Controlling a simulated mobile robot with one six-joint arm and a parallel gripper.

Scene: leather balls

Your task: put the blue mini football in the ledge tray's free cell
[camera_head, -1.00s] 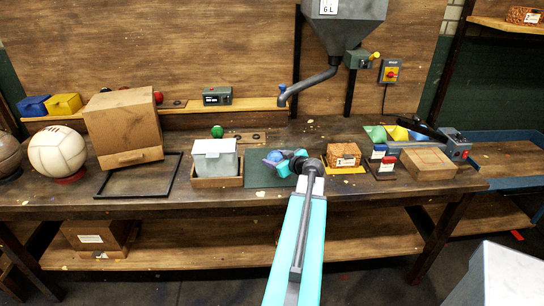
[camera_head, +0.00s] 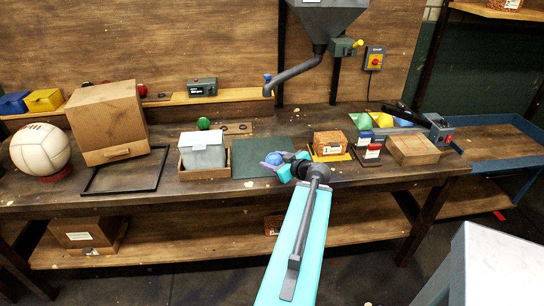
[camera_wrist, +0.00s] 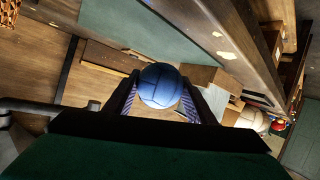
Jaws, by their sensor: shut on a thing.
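The blue mini football (camera_head: 273,158) is between the fingers of my gripper (camera_head: 279,162), which is shut on it, over the right part of the dark green mat. In the wrist view the ball (camera_wrist: 160,85) sits between both fingers (camera_wrist: 157,96). The ledge tray (camera_head: 158,97) appears as a low dark strip on the back ledge, with a red ball (camera_head: 142,90) at its left. Its cells are small and partly hidden by the large cardboard box, so I cannot tell clearly which is free.
The cardboard box (camera_head: 106,120) stands in front of the ledge's left part. A lidded grey bin (camera_head: 203,152) and the green mat (camera_head: 262,150) are on the bench. A green ball (camera_head: 204,123) is behind the bin. A hopper pipe (camera_head: 298,75) hangs above the ledge.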

